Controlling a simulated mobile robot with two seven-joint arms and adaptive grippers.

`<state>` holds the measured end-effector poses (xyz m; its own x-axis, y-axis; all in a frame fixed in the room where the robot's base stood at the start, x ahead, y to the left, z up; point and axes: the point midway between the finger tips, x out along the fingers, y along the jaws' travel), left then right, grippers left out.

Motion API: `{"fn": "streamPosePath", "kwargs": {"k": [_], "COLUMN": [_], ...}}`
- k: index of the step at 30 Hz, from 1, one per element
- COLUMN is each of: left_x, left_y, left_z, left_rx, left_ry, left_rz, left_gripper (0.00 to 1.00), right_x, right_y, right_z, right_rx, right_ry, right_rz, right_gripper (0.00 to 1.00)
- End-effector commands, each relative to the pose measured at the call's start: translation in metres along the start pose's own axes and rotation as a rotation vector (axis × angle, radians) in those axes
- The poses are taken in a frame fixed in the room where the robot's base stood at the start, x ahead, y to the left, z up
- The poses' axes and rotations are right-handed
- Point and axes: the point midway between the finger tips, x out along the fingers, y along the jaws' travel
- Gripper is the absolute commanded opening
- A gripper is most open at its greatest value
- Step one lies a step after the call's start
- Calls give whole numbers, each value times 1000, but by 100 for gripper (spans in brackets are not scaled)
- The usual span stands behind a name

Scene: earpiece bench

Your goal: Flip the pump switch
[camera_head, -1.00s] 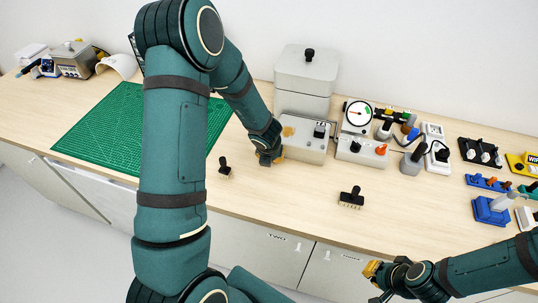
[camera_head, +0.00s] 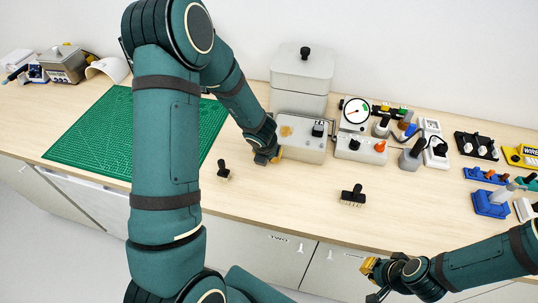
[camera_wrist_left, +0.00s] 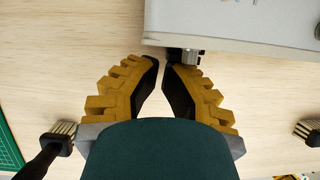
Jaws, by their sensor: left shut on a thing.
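A grey control box (camera_head: 302,150) with a black knob (camera_head: 318,130) and an orange-brown patch on top stands in front of a lidded grey tank. My left gripper (camera_head: 275,157) is low at the left front corner of this box. In the left wrist view the left fingertips (camera_wrist_left: 163,62) are closed together at the box's lower edge. A small ridged grey switch part (camera_wrist_left: 187,56) sticks out from the box (camera_wrist_left: 230,22) there, against the fingertips. Its lever is hidden. My right gripper (camera_head: 374,280) is empty at the bench's front edge, its fingers apart.
A second grey box (camera_head: 360,149) with a black knob and an orange knob stands to the right, a gauge (camera_head: 357,112) behind it. A green mat (camera_head: 85,140) covers the left.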

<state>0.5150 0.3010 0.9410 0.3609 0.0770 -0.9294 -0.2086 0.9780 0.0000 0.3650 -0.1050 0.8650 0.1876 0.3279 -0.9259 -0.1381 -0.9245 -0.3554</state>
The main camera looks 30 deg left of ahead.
Motion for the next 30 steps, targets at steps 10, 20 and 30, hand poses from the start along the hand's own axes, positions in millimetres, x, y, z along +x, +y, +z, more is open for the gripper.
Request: {"fn": "streamPosePath", "kwargs": {"k": [10, 20, 30], "left_x": [-1, -2, -2], "left_y": [-2, -16, -18], "left_z": [7, 4, 3], "left_rx": [-2, 2, 4], "left_ry": [-12, -13, -10], "left_rz": [2, -2, -5], "left_gripper": [0, 0, 0], "right_x": [0, 3, 4], "right_y": [0, 1, 1], "right_z": [0, 0, 1], "right_rx": [0, 0, 0], "right_ry": [0, 0, 0], "right_rz": [0, 0, 1], "right_gripper": [0, 0, 0]}}
